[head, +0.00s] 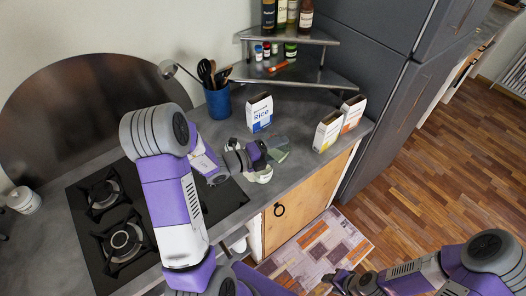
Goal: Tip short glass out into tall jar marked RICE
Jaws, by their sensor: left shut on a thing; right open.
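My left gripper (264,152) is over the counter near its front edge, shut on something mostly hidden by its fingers. A clear, greenish glass shape (279,152) shows just right of the fingers; it looks tilted and is probably the short glass. Its contents are too small to tell. A pale round piece (264,176) shows below the gripper, and I cannot tell what it belongs to. No jar with a readable RICE mark shows; a white and blue carton reading Rice (259,112) stands behind the gripper. My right gripper (338,281) is open and empty, low over the floor rug.
A blue utensil pot (217,102) stands behind. Two cartons (327,132) (351,114) stand at the right counter end. A corner shelf (300,75) holds bottles and small jars. The gas hob (112,270) is at left. The counter between the Rice carton and the right cartons is clear.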

